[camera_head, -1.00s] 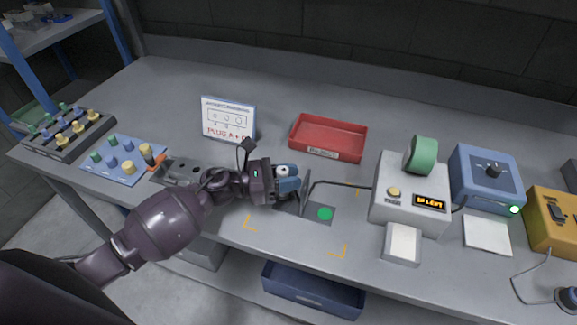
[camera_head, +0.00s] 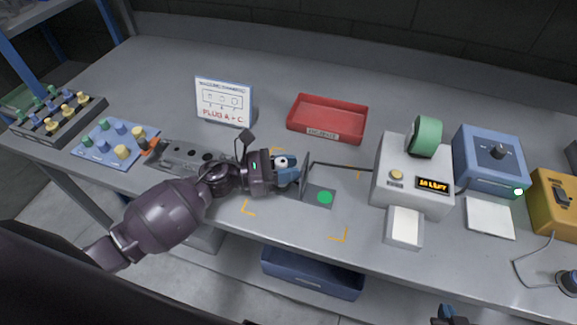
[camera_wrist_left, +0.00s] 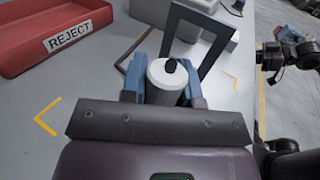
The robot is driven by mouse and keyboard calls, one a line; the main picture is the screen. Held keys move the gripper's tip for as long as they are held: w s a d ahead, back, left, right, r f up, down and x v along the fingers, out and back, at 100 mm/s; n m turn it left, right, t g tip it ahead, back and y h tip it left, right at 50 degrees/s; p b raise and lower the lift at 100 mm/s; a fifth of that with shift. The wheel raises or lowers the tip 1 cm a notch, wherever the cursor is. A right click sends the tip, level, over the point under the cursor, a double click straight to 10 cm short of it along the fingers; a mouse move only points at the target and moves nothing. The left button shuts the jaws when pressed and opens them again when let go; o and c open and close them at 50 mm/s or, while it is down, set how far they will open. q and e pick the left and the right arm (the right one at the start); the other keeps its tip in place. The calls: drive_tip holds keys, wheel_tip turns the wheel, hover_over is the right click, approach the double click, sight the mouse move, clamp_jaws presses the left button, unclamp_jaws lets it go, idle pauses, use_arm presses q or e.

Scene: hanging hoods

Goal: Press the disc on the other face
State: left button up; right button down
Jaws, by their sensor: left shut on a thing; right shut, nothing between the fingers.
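My left gripper (camera_head: 288,168) is shut on a pale cylinder with a dark centre on its end; the cylinder (camera_wrist_left: 167,78) shows between the blue fingers in the left wrist view. A dark upright square frame (camera_wrist_left: 178,26) stands just beyond it, beside a flat grey plate with a green disc (camera_head: 325,198) on the table. I cannot tell whether the cylinder touches the frame. My right gripper (camera_head: 449,316) is shut and empty at the bottom edge of the head view, partly cut off. Any other face of the held cylinder is hidden.
A grey box (camera_head: 412,172) with a yellow button and a "10 LEFT" display stands right of the plate. A red REJECT tray (camera_head: 327,135) lies behind. A "PLUG A + C" card (camera_head: 224,101) stands at the back left. A grey holed block (camera_head: 185,155) lies left. Yellow corner marks surround the plate.

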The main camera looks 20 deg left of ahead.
drive_tip(key=shift+s+f, duration=0.1)
drive_tip(key=shift+s+f, duration=0.15)
drive_tip(key=shift+s, duration=0.2)
use_arm(q)
drive_tip(key=shift+f, duration=0.15)
use_arm(e)
drive_tip(key=shift+w+f, duration=0.1)
drive_tip(key=shift+w, duration=0.3)
use_arm(q)
drive_tip(key=shift+f+b, duration=0.1)
drive_tip(key=shift+b, duration=0.2)
use_arm(e)
drive_tip(key=shift+f, duration=0.1)
drive_tip(key=shift+s, duration=0.1)
drive_tip(key=shift+s+f, duration=0.2)
drive_tip(key=shift+s, duration=0.2)
drive_tip(key=shift+r, duration=0.1)
